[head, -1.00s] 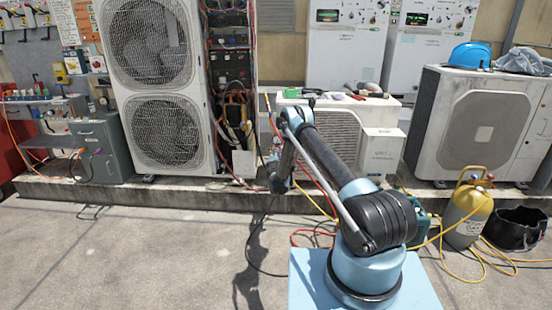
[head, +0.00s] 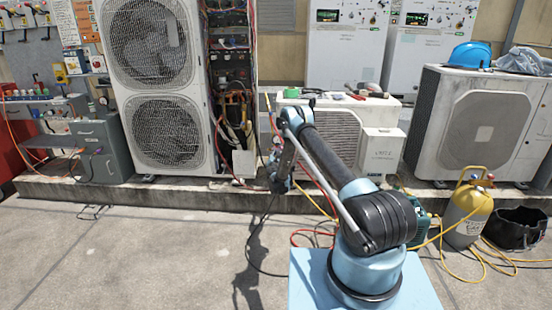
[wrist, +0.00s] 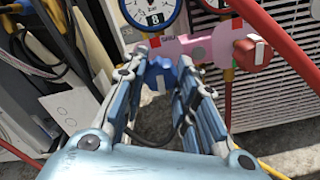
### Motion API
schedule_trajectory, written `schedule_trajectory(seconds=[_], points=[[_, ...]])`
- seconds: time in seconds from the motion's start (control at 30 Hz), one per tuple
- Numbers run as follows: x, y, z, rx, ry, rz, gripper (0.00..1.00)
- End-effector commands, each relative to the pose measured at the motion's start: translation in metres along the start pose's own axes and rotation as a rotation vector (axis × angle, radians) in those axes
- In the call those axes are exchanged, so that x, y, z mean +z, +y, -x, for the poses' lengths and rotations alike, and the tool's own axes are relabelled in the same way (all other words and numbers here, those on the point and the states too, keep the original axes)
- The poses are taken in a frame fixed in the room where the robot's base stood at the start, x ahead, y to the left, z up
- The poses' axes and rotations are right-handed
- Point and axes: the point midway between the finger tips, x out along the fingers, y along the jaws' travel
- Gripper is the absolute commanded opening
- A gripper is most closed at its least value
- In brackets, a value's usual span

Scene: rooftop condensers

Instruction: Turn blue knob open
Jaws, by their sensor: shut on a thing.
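The blue knob (wrist: 161,75) is in the wrist view, at the left end of a pink gauge manifold (wrist: 200,46). My gripper (wrist: 164,66) has its two fingers on either side of the knob and is shut on it. The fingertips hide part of the knob's sides, and I cannot tell how far it is turned. In the head view my gripper end (head: 280,172) hangs low in front of the small condenser, and the knob is not discernible there.
A red knob (wrist: 250,54) sits at the manifold's right end. A round gauge (wrist: 152,12) is above the blue knob. A red hose (wrist: 285,45) crosses the right side. The small white condenser (head: 380,152) stands behind my arm. Open floor (head: 130,250) lies to the left.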

Motion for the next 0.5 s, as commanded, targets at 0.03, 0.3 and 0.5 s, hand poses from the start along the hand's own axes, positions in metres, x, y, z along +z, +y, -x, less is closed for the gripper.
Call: schedule_trajectory(seconds=[0.03,0.3,0.5], points=[[-0.0020,0.0022,-0.0002,0.004,0.003,0.010,0.03],[-0.0019,0.0021,-0.0003,0.004,0.003,0.040,0.03],[-0.0019,0.0021,-0.0003,0.004,0.003,0.041,0.03]])
